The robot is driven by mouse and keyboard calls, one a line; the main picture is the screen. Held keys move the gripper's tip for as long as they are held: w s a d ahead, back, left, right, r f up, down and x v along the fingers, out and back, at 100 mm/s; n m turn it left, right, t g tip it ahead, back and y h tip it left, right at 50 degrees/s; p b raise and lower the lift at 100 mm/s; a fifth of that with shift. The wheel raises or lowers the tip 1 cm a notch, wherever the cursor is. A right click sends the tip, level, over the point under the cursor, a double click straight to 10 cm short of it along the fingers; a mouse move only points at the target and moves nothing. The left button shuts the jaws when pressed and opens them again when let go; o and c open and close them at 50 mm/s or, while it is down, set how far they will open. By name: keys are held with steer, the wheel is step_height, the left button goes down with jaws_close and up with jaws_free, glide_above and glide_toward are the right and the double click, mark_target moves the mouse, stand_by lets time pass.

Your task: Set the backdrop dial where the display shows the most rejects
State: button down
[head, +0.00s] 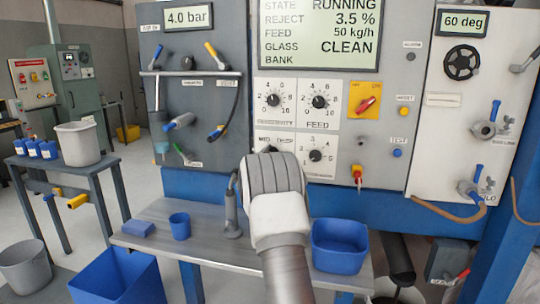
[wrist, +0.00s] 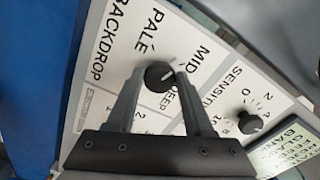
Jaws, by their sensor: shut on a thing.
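The backdrop dial is a round black knob (wrist: 158,76) on a white plate lettered BACKDROP, PALE, MID and DEEP, with DEEP partly covered. My gripper (wrist: 160,72) is shut on this knob, one finger on each side. The light mark on the knob seems to point toward the MID side, but it is small and I cannot be sure. The display (head: 320,35) reads STATE RUNNING, REJECT 3.5 %, FEED 50 kg/h and GLASS CLEAN; BANK shows no value.
The sensitivity dial (head: 274,99) and feed dial (head: 320,101) sit just above, with another dial (head: 316,155) close to the right. A red switch on a yellow plate (head: 366,101) is farther right. A steel bench (head: 205,245) with a blue bin (head: 340,245) stands below.

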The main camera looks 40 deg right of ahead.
steer(key=n+p, duration=0.3)
steer(key=n, duration=0.9)
steer(key=shift+s+d, duration=0.1)
steer(key=shift+s, duration=0.05)
steer(key=shift+n, duration=0.3)
steer(key=shift+c, duration=1.5)
jaws_free()
steer(key=shift+f, duration=0.1)
steer(key=v, duration=1.7)
steer(key=shift+s, duration=0.25)
